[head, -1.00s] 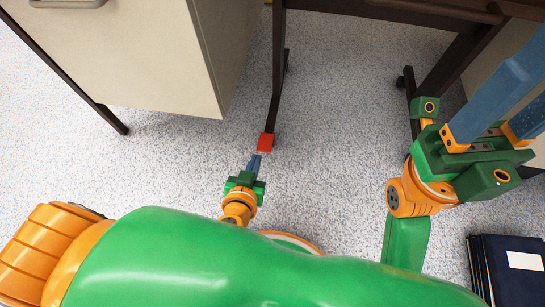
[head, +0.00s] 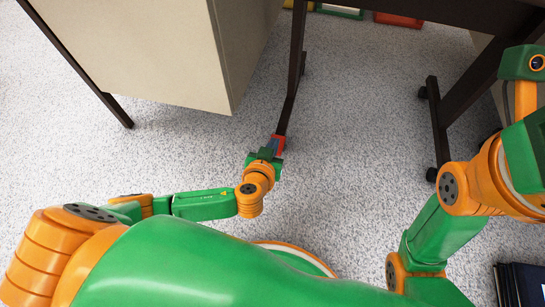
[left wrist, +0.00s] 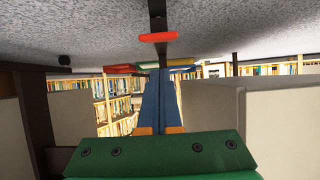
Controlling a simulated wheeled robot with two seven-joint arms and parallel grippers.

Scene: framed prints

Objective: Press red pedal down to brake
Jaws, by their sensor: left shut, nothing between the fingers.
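The red pedal (head: 279,142) is a small flat block at the floor end of a dark desk leg, partly hidden behind my left gripper. In the left wrist view, where the floor is at the top, the pedal (left wrist: 158,37) is a red bar beyond the fingertips. My left gripper (head: 271,148) is shut and empty at the pedal's near side. Its fingers lie together in the left wrist view (left wrist: 160,72), with a gap in the picture between tips and pedal. I cannot tell whether they touch. My right gripper's fingers are out of view.
A beige cabinet (head: 175,50) stands at the upper left beside the dark leg (head: 291,85). Another dark leg (head: 437,125) is at the right. Dark folders (head: 522,285) lie at the lower right. Framed prints (head: 340,11) show at the top. Speckled floor (head: 360,130) is open between the legs.

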